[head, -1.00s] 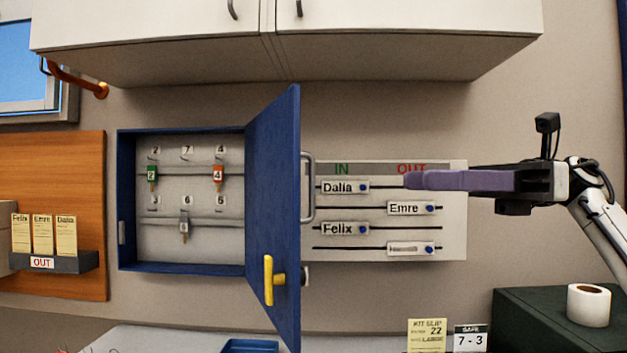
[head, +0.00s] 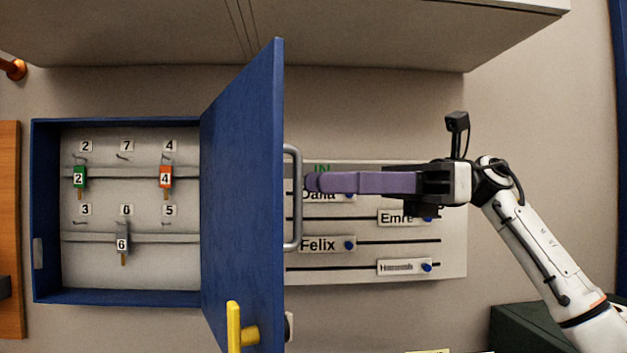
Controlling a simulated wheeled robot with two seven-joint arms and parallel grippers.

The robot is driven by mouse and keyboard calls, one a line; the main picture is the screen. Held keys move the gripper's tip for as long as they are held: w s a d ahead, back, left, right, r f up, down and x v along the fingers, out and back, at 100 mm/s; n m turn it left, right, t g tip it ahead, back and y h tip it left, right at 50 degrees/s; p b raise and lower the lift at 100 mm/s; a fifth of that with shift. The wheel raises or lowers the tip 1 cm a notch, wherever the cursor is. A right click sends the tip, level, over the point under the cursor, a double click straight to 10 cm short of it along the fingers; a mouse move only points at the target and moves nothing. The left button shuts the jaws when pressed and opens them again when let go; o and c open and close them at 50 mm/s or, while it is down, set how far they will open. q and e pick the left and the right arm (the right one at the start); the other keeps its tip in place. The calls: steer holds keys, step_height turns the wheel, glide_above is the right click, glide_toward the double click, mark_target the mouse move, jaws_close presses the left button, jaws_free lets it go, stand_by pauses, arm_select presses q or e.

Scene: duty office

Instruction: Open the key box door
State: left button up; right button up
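The blue key box (head: 115,298) is on the wall at the left. Its door (head: 243,190) stands open, swung out on the right side of the box. A grey bar handle (head: 297,200) and a yellow lever (head: 234,327) are on the door. Inside hang a green key tag (head: 79,178), an orange key tag (head: 166,178) and a grey key tag (head: 122,240) on numbered hooks. My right gripper (head: 316,182) points left with its purple fingers close to the grey handle, seemingly apart from it. The fingers overlap side-on, so their gap is hidden. My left gripper is not in view.
An IN/OUT name board (head: 455,225) is on the wall behind my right gripper. A wall cabinet (head: 390,35) hangs above. A dark green box (head: 512,325) stands at the lower right.

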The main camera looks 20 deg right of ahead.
steer(key=shift+w+a, duration=0.1)
steer(key=shift+a, duration=1.35)
jaws_close()
stand_by(0.3)
